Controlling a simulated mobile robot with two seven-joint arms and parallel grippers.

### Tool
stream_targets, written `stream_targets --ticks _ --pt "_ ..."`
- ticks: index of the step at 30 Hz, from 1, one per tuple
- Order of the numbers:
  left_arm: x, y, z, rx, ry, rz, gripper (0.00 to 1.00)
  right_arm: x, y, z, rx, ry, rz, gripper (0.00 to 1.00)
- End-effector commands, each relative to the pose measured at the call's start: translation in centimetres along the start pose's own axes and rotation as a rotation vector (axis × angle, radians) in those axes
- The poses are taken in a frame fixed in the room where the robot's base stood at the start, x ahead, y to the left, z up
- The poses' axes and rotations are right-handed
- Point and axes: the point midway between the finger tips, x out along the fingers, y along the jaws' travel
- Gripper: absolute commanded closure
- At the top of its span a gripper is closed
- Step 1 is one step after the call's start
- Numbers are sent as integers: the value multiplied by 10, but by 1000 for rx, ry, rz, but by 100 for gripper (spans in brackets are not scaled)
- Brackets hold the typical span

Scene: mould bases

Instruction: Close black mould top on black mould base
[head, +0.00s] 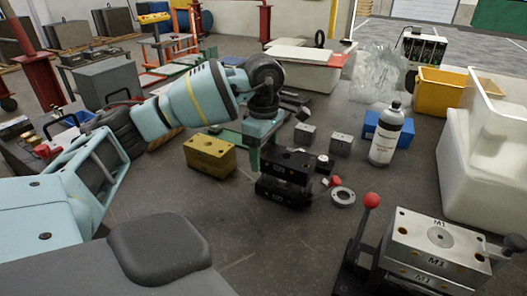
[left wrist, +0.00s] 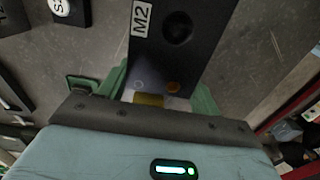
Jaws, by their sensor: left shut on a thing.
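The black mould top (head: 290,162) is held by my left gripper (head: 257,150), whose fingers grip its end. In the left wrist view the held black block (left wrist: 178,50) shows a white M2 label and a round dark recess, between the green fingers of my left gripper (left wrist: 160,88). The black mould base (head: 283,192) stands on the dark surface directly below the top, roughly lined up with it. I cannot tell whether the two touch or a thin gap is left. My right gripper is not in view.
A yellow block (head: 209,156) stands left of the moulds. A steel M1 mould (head: 437,240) with a red-knobbed lever (head: 371,201) is at front right.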

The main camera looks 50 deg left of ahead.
Motion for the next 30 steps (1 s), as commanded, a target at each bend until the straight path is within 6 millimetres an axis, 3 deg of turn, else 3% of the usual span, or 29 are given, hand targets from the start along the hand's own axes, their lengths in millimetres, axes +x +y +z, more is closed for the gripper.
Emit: stream_targets --ticks 30 --pt "4 0 0 0 -3 4 87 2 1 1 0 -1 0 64"
